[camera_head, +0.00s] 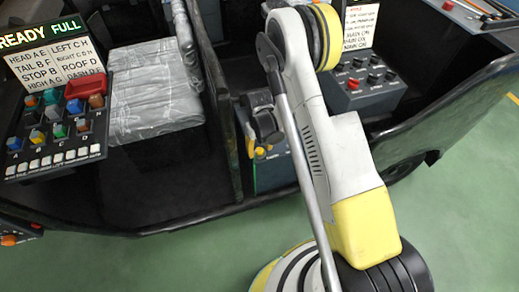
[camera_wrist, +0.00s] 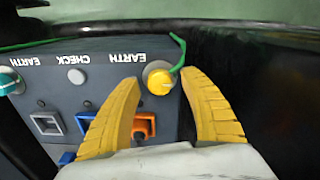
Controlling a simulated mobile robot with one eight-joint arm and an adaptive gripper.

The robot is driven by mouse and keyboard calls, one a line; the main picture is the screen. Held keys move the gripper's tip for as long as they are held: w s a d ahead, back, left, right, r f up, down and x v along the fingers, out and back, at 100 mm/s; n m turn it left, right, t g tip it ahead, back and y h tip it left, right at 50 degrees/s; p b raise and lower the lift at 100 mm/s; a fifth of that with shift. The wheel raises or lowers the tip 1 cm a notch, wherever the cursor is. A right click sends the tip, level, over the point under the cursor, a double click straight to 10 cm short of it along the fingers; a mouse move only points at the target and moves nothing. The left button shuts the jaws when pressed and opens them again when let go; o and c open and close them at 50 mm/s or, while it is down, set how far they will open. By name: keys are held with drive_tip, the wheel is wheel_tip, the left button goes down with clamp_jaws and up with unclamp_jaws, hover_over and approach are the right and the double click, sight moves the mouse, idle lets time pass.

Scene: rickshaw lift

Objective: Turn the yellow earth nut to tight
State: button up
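The yellow earth nut (camera_wrist: 160,79) sits on a grey panel (camera_wrist: 105,75) below an upside-down EARTH label in the wrist view. A green wire runs from behind it. My gripper (camera_wrist: 166,90) is open, with one yellow ribbed finger on each side of the nut and clear space between fingers and nut. I cannot tell how far the fingertips are from the panel. In the head view my arm covers part of the area, and a small yellow part (camera_head: 260,151) shows low in the vehicle; I cannot tell if it is the nut.
A teal knob (camera_wrist: 9,82), a white CHECK button (camera_wrist: 76,76) and an orange connector (camera_wrist: 145,126) share the panel. A dark wall stands right of it. In the head view are a button panel (camera_head: 60,130), wrapped seat (camera_head: 152,92) and knob box (camera_head: 362,86).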

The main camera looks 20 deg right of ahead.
wheel_tip(320, 180, up, 12)
idle(0.6)
idle(0.4)
wheel_tip(320, 180, up, 19)
drive_tip(key=t, duration=0.3)
hover_over(260, 150)
drive_tip(key=s, duration=0.7)
drive_tip(key=s+r+m+t, duration=0.2)
drive_tip(key=s+r+t, duration=0.2)
drive_tip(key=s, duration=0.9)
wheel_tip(260, 150, up, 3)
drive_tip(key=shift+s+f, duration=0.1)
drive_tip(key=shift+s, duration=0.05)
